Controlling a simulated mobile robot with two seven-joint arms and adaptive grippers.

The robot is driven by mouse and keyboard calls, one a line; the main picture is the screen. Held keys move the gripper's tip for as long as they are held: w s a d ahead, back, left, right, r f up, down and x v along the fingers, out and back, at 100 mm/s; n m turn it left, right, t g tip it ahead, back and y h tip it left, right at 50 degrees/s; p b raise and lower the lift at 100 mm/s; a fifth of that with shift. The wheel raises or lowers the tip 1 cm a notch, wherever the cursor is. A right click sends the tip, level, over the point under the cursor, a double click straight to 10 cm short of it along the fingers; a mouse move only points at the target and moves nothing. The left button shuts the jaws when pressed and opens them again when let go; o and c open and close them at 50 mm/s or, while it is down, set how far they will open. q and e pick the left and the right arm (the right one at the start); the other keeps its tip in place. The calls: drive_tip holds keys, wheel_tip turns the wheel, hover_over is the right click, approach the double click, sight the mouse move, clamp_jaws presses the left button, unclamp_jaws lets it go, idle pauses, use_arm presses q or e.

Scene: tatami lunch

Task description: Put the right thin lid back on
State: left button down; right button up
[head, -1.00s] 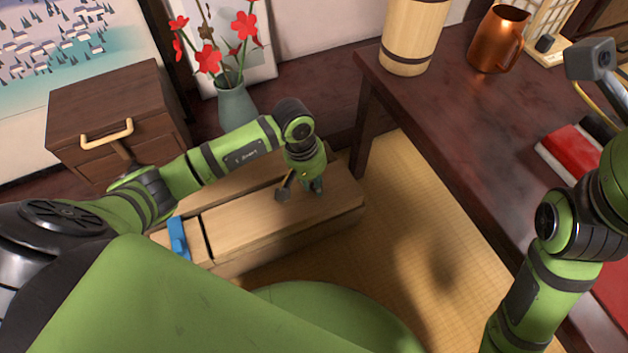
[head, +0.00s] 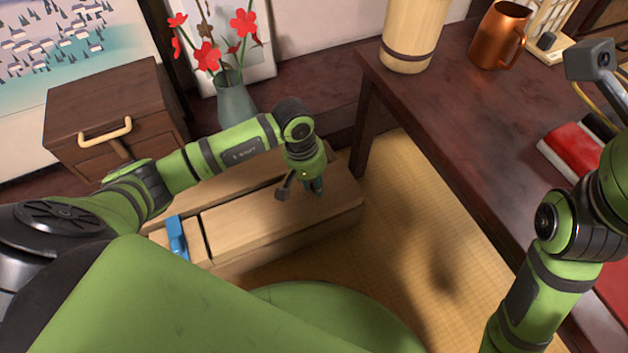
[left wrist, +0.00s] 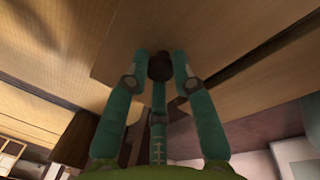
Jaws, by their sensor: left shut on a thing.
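The right thin lid (head: 250,215) is a pale wooden board over the right part of a long wooden box (head: 290,237). It looks about level with the box top; I cannot tell whether it is fully seated. My left gripper (head: 315,188) points down at the lid's right half. In the left wrist view, my left gripper (left wrist: 160,72) has its teal fingers shut around a small dark knob (left wrist: 160,64) on the lid (left wrist: 200,30). The fingers partly hide the knob. The right arm shows at the right, but its gripper is out of view.
A blue object (head: 177,238) lies on the box's left part. A dark wooden cabinet (head: 105,105) and a vase with red flowers (head: 236,102) stand behind. A dark table (head: 450,115) with a copper jug (head: 500,35) is at the right. Tatami floor (head: 410,220) is clear between.

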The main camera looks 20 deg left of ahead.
use_arm(q)
drive_tip(key=c, duration=1)
unclamp_jaws()
drive_tip(key=shift+o, duration=0.2)
wheel_tip(320, 180, up, 12)
drive_tip(key=a, duration=0.2)
drive_tip(key=shift+s, duration=0.4)
